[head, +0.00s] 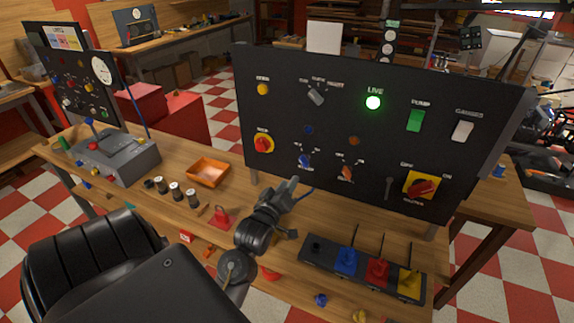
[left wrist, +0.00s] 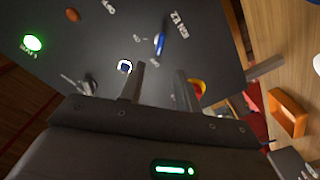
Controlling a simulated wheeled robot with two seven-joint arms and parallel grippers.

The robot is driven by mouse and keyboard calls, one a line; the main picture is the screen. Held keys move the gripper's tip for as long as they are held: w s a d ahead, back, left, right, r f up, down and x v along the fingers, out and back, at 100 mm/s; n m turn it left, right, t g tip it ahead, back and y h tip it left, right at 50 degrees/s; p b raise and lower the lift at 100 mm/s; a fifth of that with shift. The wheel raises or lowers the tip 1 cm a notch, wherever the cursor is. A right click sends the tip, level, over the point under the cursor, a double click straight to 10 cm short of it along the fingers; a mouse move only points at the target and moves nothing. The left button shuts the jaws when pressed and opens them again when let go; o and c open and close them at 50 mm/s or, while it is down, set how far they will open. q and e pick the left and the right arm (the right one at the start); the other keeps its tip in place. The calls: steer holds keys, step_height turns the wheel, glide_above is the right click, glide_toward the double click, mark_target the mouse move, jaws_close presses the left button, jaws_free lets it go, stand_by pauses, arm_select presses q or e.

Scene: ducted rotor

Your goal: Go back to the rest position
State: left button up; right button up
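My left gripper (head: 300,187) is in front of the lower part of the black control panel (head: 335,150), over the wooden bench. In the left wrist view its two fingers (left wrist: 160,75) stand apart with nothing between them, so it is open. The fingers point toward the panel face, near a blue button (left wrist: 125,67) and a blue switch (left wrist: 160,43). I cannot tell whether they touch it; they look apart from it. My right gripper is in neither view.
The panel carries a lit green LIVE lamp (head: 373,102) and a red rotary switch (head: 422,187). On the bench are an orange tray (head: 208,173), a red padlock (head: 222,218), a grey box (head: 115,160) and a black holder with coloured blocks (head: 335,268).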

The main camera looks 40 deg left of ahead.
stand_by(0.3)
arm_select(q)
steer(key=s+d+f+m+g+h, duration=0.5)
steer(key=s+d+f+m+g, duration=0.3)
steer(key=d+f, duration=0.3)
steer(key=s+d+f+m+g+h, duration=0.1)
steer(key=s+d+f+m+g, duration=0.2)
steer(key=s, duration=0.5)
steer(key=s+d+f+m+g, duration=0.3)
steer(key=s+d, duration=0.1)
steer(key=s, duration=0.5)
step_height(320, 180, down, 28)
steer(key=s+b, duration=0.1)
steer(key=b, duration=0.1)
steer(key=s+a+f+g+b, duration=0.2)
steer(key=s+a+f, duration=0.1)
steer(key=s+f, duration=1.3)
steer(key=shift+f, duration=0.5)
